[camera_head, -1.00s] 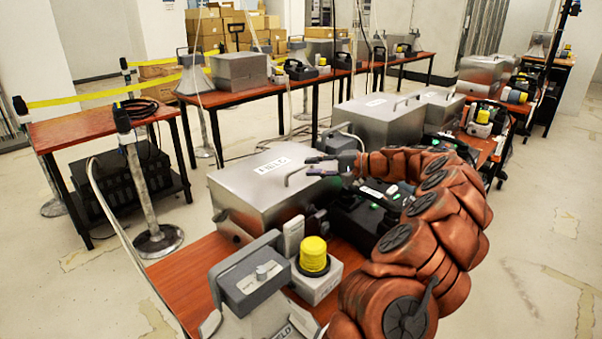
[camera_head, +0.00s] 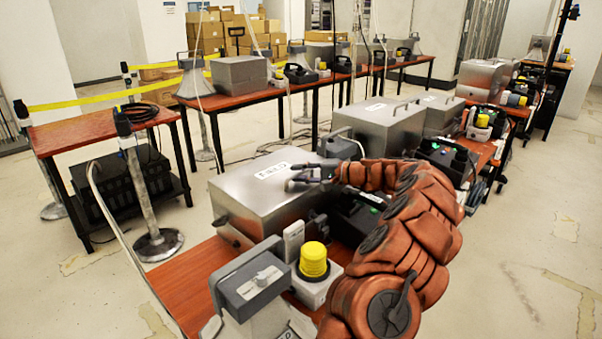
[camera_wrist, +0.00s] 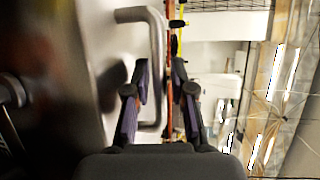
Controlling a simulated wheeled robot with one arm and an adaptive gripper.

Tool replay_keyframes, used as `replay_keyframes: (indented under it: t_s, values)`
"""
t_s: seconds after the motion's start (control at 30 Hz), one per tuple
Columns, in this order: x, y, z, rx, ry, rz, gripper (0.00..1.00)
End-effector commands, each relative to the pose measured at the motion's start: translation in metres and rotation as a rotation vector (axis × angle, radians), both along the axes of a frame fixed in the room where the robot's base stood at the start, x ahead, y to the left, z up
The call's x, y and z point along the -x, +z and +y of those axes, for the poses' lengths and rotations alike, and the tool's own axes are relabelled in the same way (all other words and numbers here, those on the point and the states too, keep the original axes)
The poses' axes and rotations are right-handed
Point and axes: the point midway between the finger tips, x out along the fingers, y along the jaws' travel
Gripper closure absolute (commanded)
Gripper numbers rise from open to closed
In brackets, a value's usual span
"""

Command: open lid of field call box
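The field call box (camera_head: 245,200) is a silver metal box with a white label on its flat lid, at the near end of the right table. The lid lies level and looks closed. My gripper (camera_head: 293,177) is just over the lid's right front part, where it hides most of the lid's handle. In the wrist view the grey, bent handle (camera_wrist: 157,65) stands out from the metal lid (camera_wrist: 75,45). Its long bar runs between the two fingertips of my gripper (camera_wrist: 163,85), closer to the left finger. The fingers are apart; I cannot tell whether they touch the handle.
A yellow beacon (camera_head: 313,260) and a grey horn-shaped unit (camera_head: 255,285) stand in front of the box. Another large silver box (camera_head: 375,125) stands behind. A black device sits beneath my arm. Bare floor lies left of the table.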

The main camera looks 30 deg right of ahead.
Motion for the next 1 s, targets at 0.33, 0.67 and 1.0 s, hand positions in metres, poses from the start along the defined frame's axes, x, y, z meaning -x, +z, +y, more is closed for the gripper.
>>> replay_keyframes:
  t_s: [0.33,0.67,1.0]
  values:
    - [0.0000,-0.0002,-0.0002,0.000,-0.001,0.000,0.91]
    - [0.0003,-0.0003,-0.0004,-0.001,-0.001,0.001,1.00]
    - [-0.0001,0.0001,-0.0001,0.001,-0.001,0.002,1.00]
